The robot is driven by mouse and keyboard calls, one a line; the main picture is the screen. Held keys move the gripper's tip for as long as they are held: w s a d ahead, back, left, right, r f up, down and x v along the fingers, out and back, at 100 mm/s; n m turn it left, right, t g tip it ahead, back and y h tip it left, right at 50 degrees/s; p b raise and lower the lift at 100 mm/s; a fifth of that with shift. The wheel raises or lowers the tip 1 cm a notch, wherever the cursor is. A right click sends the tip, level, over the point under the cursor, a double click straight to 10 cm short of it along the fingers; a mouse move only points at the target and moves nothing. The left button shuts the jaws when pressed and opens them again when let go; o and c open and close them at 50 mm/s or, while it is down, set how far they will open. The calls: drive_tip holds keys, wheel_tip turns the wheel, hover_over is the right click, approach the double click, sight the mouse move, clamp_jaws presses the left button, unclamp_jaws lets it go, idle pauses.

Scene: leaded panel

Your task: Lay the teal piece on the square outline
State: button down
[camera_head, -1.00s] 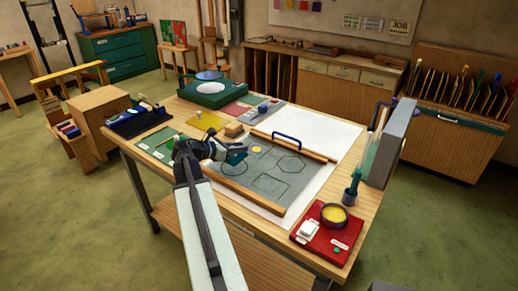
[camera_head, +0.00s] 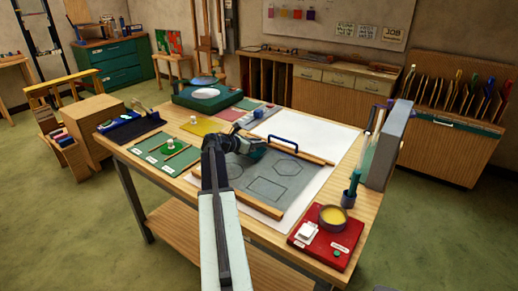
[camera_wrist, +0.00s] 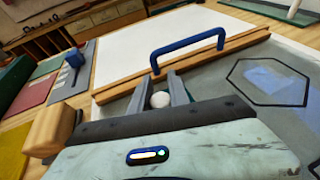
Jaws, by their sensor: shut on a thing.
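My gripper (camera_head: 254,150) is over the far left part of the grey panel (camera_head: 236,181), near the far wooden bar. In the wrist view its two fingers (camera_wrist: 160,92) are closed around a round white knob (camera_wrist: 160,99). A teal piece (camera_head: 259,154) shows at the fingertips in the head view, mostly hidden by my gripper. I cannot tell if it touches the panel. A four-sided outline (camera_head: 267,188) is drawn on the near part of the panel, apart from my gripper. A hexagon outline (camera_head: 287,168) lies to the right.
Wooden bars edge the panel; the far one carries a blue handle (camera_head: 283,143). A wooden block (camera_wrist: 50,129) stands left of my gripper. A red tray (camera_head: 325,240) with a yellow bowl is at the near right. A green mat (camera_head: 165,153) lies left. White paper (camera_head: 318,136) is clear.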

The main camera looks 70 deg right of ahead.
drive_tip(key=shift+f, duration=0.45)
drive_tip(key=c, duration=1.2)
unclamp_jaws()
drive_tip(key=shift+c, duration=0.2)
drive_tip(key=shift+r+p, duration=0.2)
drive_tip(key=shift+p, duration=0.1)
drive_tip(key=p+v, duration=0.4)
drive_tip(key=v, duration=0.7)
drive_tip(key=shift+w+a, duration=0.15)
drive_tip(key=shift+a, duration=0.1)
drive_tip(key=shift+w+a+r, duration=0.1)
drive_tip(key=shift+a, duration=0.15)
